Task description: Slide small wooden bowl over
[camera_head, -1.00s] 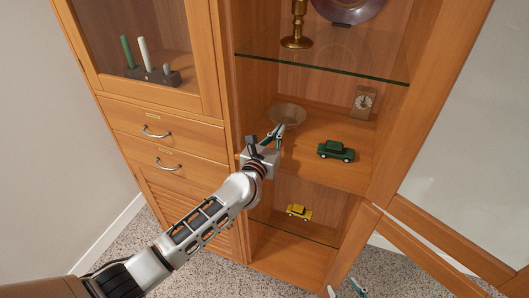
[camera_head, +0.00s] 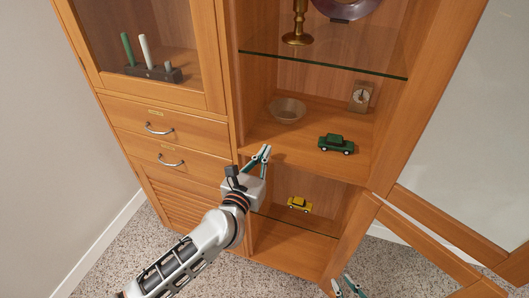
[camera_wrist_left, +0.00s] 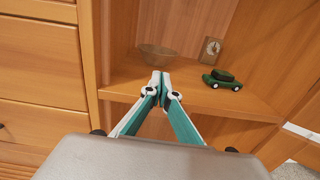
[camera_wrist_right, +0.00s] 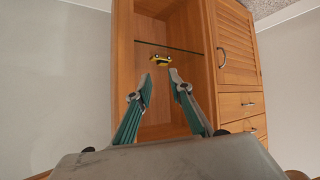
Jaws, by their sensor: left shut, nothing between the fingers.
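The small wooden bowl (camera_head: 287,112) sits upright on the wooden middle shelf (camera_head: 290,150), toward the back left. It also shows in the left wrist view (camera_wrist_left: 158,57), just beyond the fingertips. My left gripper (camera_head: 264,151) is shut and empty, in front of the bowl near the shelf's front edge and apart from it. Its closed tips show in the left wrist view (camera_wrist_left: 160,78). My right gripper (camera_wrist_right: 161,76) is open and empty, low in front of the cabinet. Only its fingertips show at the bottom of the head view (camera_head: 348,287).
A green toy car (camera_head: 336,144) stands right of the bowl, with a small clock-like block (camera_head: 360,97) behind. A glass shelf (camera_head: 330,64) with a brass candlestick (camera_head: 298,25) is above. A yellow toy car (camera_head: 299,204) is below. An open door (camera_head: 440,245) stands at right.

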